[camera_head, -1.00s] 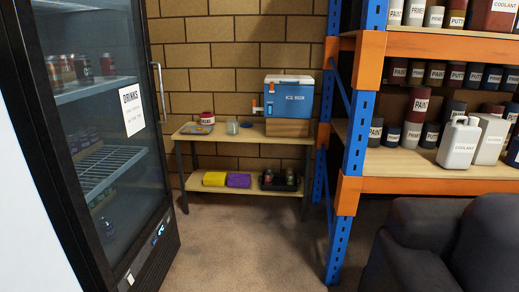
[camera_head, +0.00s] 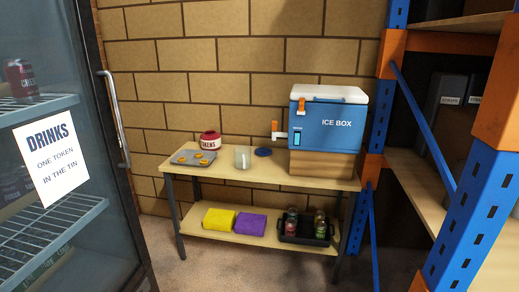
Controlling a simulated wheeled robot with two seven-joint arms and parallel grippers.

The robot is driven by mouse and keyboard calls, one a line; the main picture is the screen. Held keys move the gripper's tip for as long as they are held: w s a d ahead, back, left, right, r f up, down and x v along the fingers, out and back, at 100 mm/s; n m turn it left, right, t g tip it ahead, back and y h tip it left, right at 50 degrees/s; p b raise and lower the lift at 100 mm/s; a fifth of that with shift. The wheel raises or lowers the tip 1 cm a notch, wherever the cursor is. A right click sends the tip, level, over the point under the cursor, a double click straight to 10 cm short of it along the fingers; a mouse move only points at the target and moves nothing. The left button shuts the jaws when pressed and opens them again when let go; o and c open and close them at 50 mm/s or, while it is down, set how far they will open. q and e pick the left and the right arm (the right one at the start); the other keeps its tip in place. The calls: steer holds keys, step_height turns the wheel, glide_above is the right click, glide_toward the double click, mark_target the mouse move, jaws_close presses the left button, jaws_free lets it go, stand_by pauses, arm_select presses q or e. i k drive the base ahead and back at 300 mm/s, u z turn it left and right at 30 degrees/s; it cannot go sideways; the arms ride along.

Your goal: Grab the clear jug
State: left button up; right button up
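A small clear jug (camera_head: 242,157) stands upright on the top of a wooden table (camera_head: 228,172), near the middle of the table. It looks like a see-through, whitish cup shape. A dark blue round lid or disc (camera_head: 263,152) lies just right of it. The blue ice box (camera_head: 327,120) with a white lid and an orange-handled tap sits further right on a wooden block. Neither of my grippers is in view.
A red tokens tin (camera_head: 210,140) and a grey tray (camera_head: 193,157) with orange round pieces are left of the jug. A drinks fridge (camera_head: 108,150) stands left, blue-orange racking (camera_head: 478,190) right.

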mark_target(242, 154)
steer(key=u, duration=0.2)
steer(key=i, duration=2.05)
steer(key=u, duration=0.15)
